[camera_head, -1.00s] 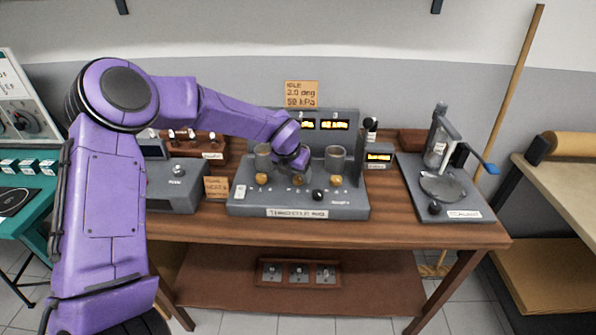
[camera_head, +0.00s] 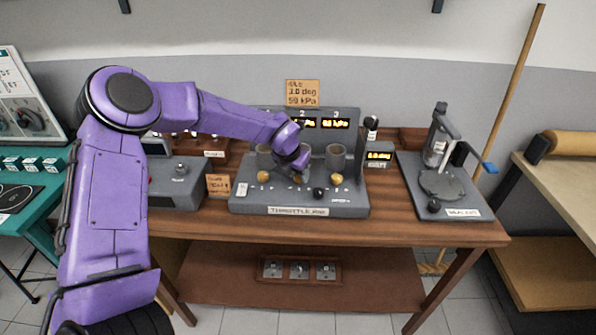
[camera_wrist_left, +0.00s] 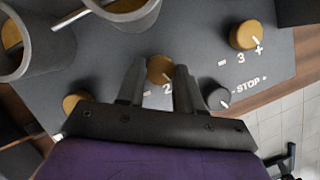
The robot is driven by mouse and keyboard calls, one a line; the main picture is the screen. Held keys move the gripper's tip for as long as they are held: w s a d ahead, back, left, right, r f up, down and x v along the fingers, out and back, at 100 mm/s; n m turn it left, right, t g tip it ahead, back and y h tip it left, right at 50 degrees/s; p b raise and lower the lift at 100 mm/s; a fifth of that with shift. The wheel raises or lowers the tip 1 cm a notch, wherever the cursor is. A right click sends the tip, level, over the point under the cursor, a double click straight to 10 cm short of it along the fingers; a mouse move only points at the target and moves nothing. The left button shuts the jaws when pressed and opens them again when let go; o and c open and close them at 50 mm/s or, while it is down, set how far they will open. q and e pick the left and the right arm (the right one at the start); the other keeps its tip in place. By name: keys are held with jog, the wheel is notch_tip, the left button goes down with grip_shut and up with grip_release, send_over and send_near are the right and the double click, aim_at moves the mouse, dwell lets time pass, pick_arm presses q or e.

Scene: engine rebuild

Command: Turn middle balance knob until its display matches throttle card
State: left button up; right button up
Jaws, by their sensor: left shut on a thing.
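The middle balance knob, a brass knob (camera_wrist_left: 160,69) marked 2, sits between the two fingers of my left gripper (camera_wrist_left: 160,85) in the left wrist view, and the gripper is shut on it. In the head view my left gripper (camera_head: 298,164) reaches down over the throttle rig (camera_head: 300,211) and largely hides that knob. The throttle card (camera_head: 303,93) stands behind the rig with "3.0 deg" and a kPa line, perhaps 59. The middle display (camera_head: 305,122) is lit yellow but partly covered by my wrist. My right gripper is not in view.
Brass knob 3 (camera_wrist_left: 245,35) and a black STOP knob (camera_wrist_left: 217,95) flank the held knob. Metal cylinders (camera_head: 336,157) rise behind the knobs. A grey box (camera_head: 178,184) stands left and a balance-like stand (camera_head: 450,200) right on the wooden bench.

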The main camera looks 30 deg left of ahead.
pick_arm(q)
jog(key=m+h+p, duration=0.1)
jog(key=m, duration=0.1)
jog(key=shift+a+r+m+p, duration=0.1)
jog(key=shift+a+m+p, duration=0.05)
jog(key=shift+m+p, duration=0.2)
jog(key=shift+w+m+h, duration=0.1)
jog(key=shift+m+h, duration=0.3)
jog(key=shift+m, duration=0.55)
jog(key=o, duration=1)
jog(key=shift+g, duration=0.3)
jog(key=shift+o, duration=0.2)
jog(key=b+v, duration=0.2)
jog(key=v, duration=0.8)
jog(key=shift+a, duration=0.15)
